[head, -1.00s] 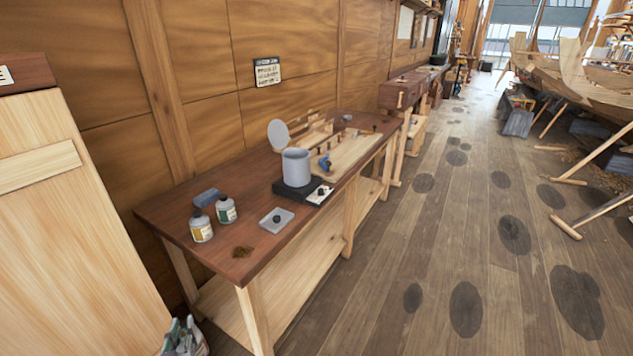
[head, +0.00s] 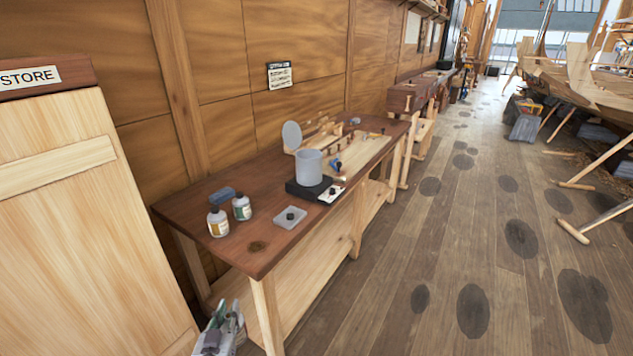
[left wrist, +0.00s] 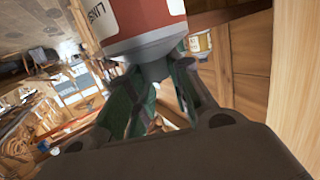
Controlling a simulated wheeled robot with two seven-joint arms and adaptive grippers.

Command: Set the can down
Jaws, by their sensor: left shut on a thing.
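My left gripper (head: 224,318) shows at the bottom of the head view, in front of the workbench's near end and below its top. In the left wrist view its green-padded fingers (left wrist: 160,76) are shut on the grey tapering end of a can (left wrist: 145,20) with a red and white label reading "LINS". The can runs out of the top of that view. In the head view I cannot make the can out clearly. The workbench (head: 190,204) has a dark brown top. My right gripper is not in view.
The store cupboard (head: 85,230) is at left. The bench's front corner is mostly clear.

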